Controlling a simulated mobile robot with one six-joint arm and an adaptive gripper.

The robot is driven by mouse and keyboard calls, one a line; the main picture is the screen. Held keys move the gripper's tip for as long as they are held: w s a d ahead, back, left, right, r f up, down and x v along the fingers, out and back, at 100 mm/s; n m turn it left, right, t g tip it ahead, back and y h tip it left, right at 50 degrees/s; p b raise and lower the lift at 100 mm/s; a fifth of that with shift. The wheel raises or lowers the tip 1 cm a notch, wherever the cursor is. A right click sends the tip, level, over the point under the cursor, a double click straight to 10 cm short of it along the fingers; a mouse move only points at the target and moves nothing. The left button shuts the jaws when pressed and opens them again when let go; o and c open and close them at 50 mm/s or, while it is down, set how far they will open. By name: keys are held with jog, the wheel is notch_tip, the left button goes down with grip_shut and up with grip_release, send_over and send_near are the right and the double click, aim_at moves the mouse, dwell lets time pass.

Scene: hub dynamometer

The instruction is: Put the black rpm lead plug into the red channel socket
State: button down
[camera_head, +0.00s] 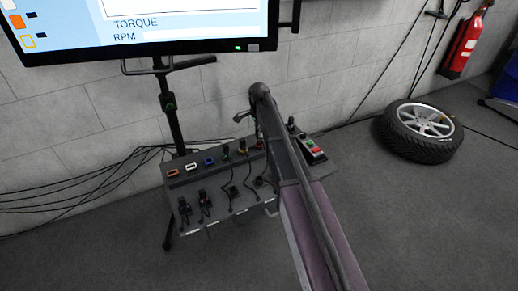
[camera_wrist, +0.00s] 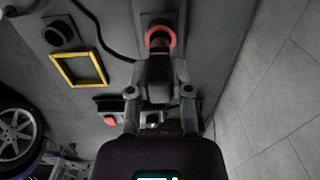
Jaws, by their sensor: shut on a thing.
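In the wrist view my gripper (camera_wrist: 160,91) is shut on the black plug (camera_wrist: 157,70), one finger on each side of it. The plug's front end lines up with the red ring of the red channel socket (camera_wrist: 160,36) and overlaps it; I cannot tell how deep it sits. A black lead (camera_wrist: 100,31) curves in from the upper left towards the plug. In the head view the sloped grey console (camera_head: 218,205) stands below the screen, and my arm hides its right part. A bit of red socket (camera_head: 259,143) shows beside my arm.
A yellow square frame (camera_wrist: 80,69) and a black round part (camera_wrist: 62,32) lie left of the plug. A wheel (camera_head: 418,132) lies on the floor.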

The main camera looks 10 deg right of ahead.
jog(key=shift+f+b, duration=1.3)
jog(key=shift+f, duration=0.1)
jog(key=shift+c, duration=2.3)
grip_release()
jog(key=shift+r, duration=0.15)
notch_tip(320, 180, up, 4)
jog(key=p, duration=0.4)
jog(key=s+d, duration=0.2)
jog(key=s, duration=0.5)
jog(key=s+d, duration=0.2)
jog(key=s, duration=0.5)
jog(key=shift+s+d+f, duration=0.2)
jog(key=shift+s+d, duration=0.15)
jog(key=shift+d, duration=0.05)
jog(key=shift+s, duration=0.1)
